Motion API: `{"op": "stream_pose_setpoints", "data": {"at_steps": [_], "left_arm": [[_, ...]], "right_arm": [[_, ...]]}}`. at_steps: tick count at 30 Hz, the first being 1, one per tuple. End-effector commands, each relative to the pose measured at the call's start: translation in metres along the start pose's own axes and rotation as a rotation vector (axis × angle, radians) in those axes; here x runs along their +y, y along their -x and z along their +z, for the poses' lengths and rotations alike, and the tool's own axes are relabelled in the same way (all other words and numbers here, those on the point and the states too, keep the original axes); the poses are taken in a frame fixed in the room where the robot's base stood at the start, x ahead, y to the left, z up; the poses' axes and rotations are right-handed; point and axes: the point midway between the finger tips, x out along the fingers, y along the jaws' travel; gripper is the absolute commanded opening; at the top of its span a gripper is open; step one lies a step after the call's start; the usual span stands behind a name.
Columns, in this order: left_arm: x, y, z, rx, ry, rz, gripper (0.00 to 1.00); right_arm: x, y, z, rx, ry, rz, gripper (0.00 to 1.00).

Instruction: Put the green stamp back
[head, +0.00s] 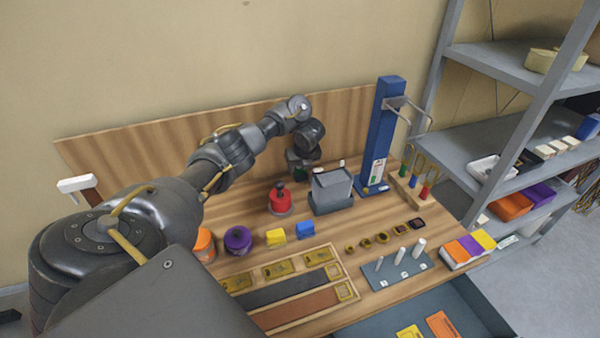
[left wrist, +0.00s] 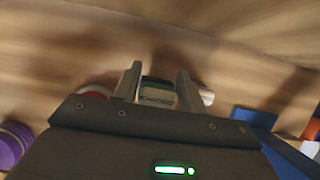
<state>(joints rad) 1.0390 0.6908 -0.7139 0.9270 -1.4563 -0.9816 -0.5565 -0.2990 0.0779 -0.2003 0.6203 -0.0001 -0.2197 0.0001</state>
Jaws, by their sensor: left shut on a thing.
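My left gripper (head: 303,165) reaches down at the back of the bench, behind the grey box (head: 332,192), which hides part of it. In the left wrist view its two fingers (left wrist: 158,88) are shut on a small block with a dark top and a pale, greenish-grey face, which I take for the green stamp (left wrist: 157,97). Its colour is hard to tell, and whether it touches the bench is unclear. In the head view the held thing is mostly hidden. My right gripper is not in view.
A red pot (head: 280,200) with a black knob stands left of the grey box, a blue tower (head: 378,140) right of it. Yellow (head: 276,237) and blue (head: 305,230) blocks, a purple roll (head: 238,240) and a peg plate (head: 385,273) lie in front. A wooden back panel (head: 180,135) stands close behind.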

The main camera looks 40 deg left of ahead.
Motion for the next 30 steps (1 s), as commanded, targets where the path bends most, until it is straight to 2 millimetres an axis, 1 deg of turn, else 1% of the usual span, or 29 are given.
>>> {"op": "stream_pose_setpoints", "data": {"at_steps": [2, 5, 10, 22, 23, 24, 25, 30], "left_arm": [[0.0, -0.003, -0.002, 0.0, 0.0, 0.0, 0.27], [0.0, -0.014, -0.007, 0.002, 0.0, 0.0, 0.27], [0.0, -0.032, -0.015, 0.002, -0.001, 0.001, 0.27], [-0.001, -0.037, -0.017, 0.0, -0.001, 0.0, 0.27], [-0.001, -0.037, -0.016, 0.0, -0.001, 0.0, 0.44], [-0.001, -0.036, -0.016, 0.0, -0.001, 0.0, 0.49], [-0.001, -0.036, -0.016, 0.0, -0.001, 0.0, 0.5], [-0.001, -0.036, -0.016, 0.0, -0.001, 0.0, 0.5]], "right_arm": [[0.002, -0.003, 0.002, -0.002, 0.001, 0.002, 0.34], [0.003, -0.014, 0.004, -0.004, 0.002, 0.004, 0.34], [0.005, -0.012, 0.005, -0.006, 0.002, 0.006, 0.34], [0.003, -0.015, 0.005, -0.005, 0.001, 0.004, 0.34], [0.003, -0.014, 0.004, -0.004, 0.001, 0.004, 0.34], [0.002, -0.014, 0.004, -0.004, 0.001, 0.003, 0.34], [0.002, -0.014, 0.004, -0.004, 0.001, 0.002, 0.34], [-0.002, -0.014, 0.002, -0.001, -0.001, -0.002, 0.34]]}}
